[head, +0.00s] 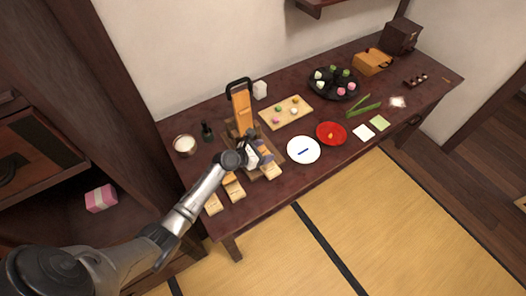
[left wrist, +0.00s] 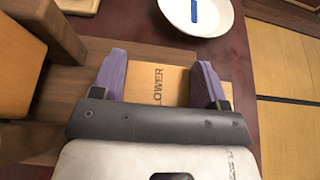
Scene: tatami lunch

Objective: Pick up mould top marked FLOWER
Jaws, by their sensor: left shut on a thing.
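The mould top marked FLOWER is a pale wooden block (left wrist: 172,84) in the left wrist view. Its dark letters read LOWER, and the start of the word is hidden. My left gripper (left wrist: 160,74) is shut on it, with one purple finger on each side. In the head view my left gripper (head: 266,156) is over the front of the wooden stand, and the block (head: 272,171) shows just below the fingers. I cannot tell whether the block is clear of the surface under it. My right gripper is not in view.
More pale wooden blocks (head: 233,189) lie at the table's front left. A white plate (head: 303,150) with a blue stick and a red plate (head: 331,133) are to the right. A tall orange-faced wooden piece with a dark handle (head: 241,105) stands behind. A board of sweets (head: 297,119) lies further back.

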